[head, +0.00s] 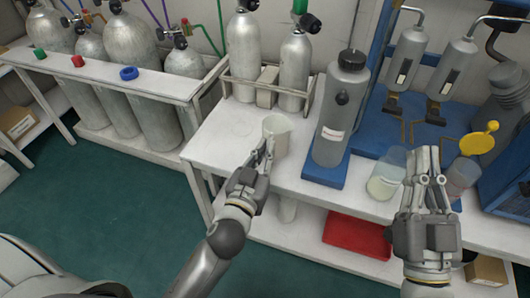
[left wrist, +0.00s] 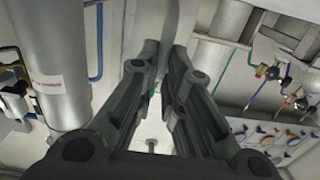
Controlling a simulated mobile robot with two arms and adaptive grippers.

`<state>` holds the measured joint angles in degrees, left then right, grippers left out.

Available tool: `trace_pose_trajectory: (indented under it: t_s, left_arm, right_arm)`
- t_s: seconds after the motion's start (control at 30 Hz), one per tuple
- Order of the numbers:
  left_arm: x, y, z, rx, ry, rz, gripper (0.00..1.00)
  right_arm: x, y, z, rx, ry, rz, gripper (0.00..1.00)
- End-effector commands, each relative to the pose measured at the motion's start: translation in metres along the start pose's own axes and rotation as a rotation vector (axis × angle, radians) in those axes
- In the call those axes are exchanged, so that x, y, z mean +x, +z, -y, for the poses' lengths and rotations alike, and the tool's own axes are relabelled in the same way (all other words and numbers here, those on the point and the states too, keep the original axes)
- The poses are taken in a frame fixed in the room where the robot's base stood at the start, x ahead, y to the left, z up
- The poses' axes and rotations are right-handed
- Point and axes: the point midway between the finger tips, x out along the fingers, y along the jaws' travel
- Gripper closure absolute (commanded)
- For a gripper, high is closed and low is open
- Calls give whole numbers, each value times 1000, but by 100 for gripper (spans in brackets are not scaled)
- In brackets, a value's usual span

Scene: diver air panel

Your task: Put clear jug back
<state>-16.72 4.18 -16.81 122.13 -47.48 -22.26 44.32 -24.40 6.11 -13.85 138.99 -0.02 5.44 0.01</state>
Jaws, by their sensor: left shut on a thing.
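The clear jug (head: 279,129), pale and translucent, is upright at the front part of the white bench, left of the grey bottle. My left gripper (head: 264,152) is shut on its near left side, apparently at the handle. I cannot tell whether the jug's base touches the bench top. In the left wrist view my left gripper (left wrist: 163,50) has a narrow grey strip between its fingertips; the rest of the jug is hard to make out there. My right gripper (head: 427,158) is at the bench's front right, in front of two cups, and its finger gap is unclear.
A grey bottle (head: 345,105) stands on a blue base right of the jug. Racked cylinders (head: 243,55) stand behind. Bench top (head: 225,130) left of the jug is clear.

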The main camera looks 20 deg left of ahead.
Motion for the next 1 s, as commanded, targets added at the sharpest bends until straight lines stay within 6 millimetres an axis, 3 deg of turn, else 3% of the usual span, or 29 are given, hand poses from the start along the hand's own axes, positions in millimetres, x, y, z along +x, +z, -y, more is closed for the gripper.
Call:
trace_pose_trajectory:
  t_s: [0.2, 0.63, 1.0]
  left_arm:
    - [0, 0, 0, 0, 0, 0, 69]
    - [0, -4, 0, 1, 1, 0, 69]
    - [-60, -1, 0, -3, -3, 5, 69]
  right_arm:
    - [0, -1, 0, 1, 0, -7, 100]
    - [1, 5, -1, -2, 2, 36, 100]
    - [0, 6, -1, -2, 3, 33, 100]
